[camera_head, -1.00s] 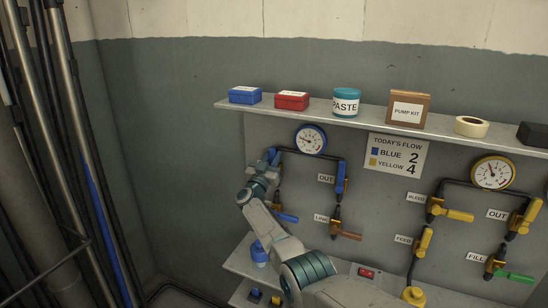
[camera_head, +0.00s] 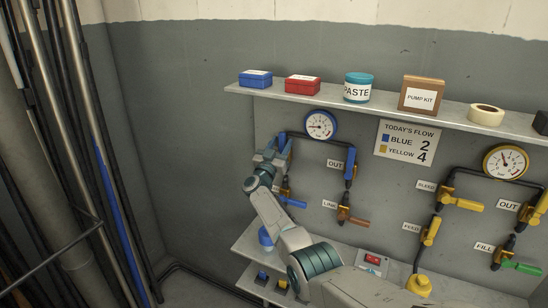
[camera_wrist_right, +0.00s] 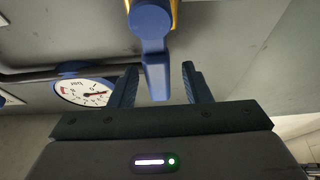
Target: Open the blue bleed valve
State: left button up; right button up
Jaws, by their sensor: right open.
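The blue valve handle (camera_head: 283,142) at the upper left of the blue pipework is upright, partly behind my right gripper (camera_head: 272,155). No label reading BLEED shows beside it; that spot is covered by my gripper. In the right wrist view, the blue lever (camera_wrist_right: 156,72) reaches between the two fingers of my right gripper (camera_wrist_right: 160,70). The fingers are apart, with a gap on each side of the lever. The blue gauge (camera_head: 321,125) is just right of the gripper and also shows in the wrist view (camera_wrist_right: 84,92). My left gripper is out of view.
A blue OUT valve (camera_head: 350,163), a lower blue handle (camera_head: 293,202) and an orange-brown LINK handle (camera_head: 355,220) are close by. Yellow valves (camera_head: 467,204) are to the right. Pipes (camera_head: 85,130) stand at left.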

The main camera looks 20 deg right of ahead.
jog(key=b+v, duration=0.1)
jog(key=v, duration=0.8)
jog(key=shift+s+a, duration=0.15)
jog(key=shift+a, duration=0.05)
jog(key=shift+f, duration=0.15)
